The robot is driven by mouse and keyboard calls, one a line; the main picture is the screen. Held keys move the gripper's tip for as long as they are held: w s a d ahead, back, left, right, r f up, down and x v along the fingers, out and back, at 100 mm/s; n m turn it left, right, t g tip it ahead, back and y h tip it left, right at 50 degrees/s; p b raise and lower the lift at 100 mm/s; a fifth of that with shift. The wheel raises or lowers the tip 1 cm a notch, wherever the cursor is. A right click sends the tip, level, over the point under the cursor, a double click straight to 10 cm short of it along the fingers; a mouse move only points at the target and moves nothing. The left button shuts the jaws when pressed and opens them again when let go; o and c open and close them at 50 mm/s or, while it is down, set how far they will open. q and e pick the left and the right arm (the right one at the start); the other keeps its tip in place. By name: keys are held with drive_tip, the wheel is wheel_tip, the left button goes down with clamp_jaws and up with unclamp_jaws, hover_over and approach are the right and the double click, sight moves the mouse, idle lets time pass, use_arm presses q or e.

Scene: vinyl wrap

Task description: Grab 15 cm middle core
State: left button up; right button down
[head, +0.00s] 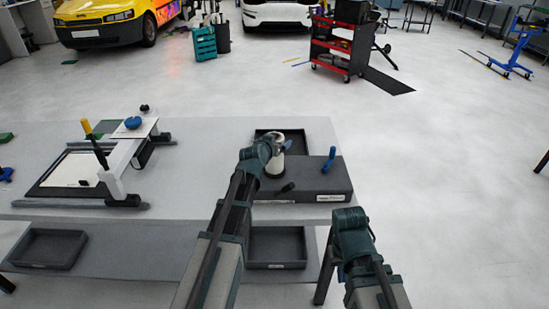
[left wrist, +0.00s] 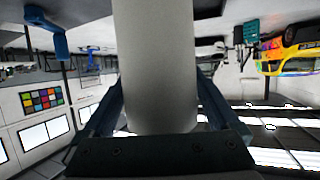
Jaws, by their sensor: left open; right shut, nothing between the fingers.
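A pale, off-white cylindrical core (head: 276,167) stands upright on the dark grey block at the right end of the table. My left gripper (head: 268,150) reaches it from the near left and partly covers it. In the left wrist view the core (left wrist: 157,60) fills the middle of the picture, between the two open fingers of my left gripper (left wrist: 160,90). I cannot tell whether either finger touches it. My right gripper (head: 342,270) is low, off the table's right edge, shut and empty, and mostly hidden by its own arm.
The dark block (head: 320,180) also holds a blue-handled tool (head: 330,158) and a small black piece (head: 288,187). A cutting frame (head: 70,178) with a white slider stands at left. Trays (head: 48,247) sit on the lower shelf. The mid-table surface is clear.

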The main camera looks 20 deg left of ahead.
use_arm(q)
drive_tip(key=shift+w+f, duration=0.25)
drive_tip(key=shift+w, duration=0.3)
drive_tip(key=shift+s+r, duration=0.1)
drive_tip(key=shift+c, duration=0.6)
clamp_jaws()
wheel_tip(320, 180, up, 10)
drive_tip(key=p, duration=1)
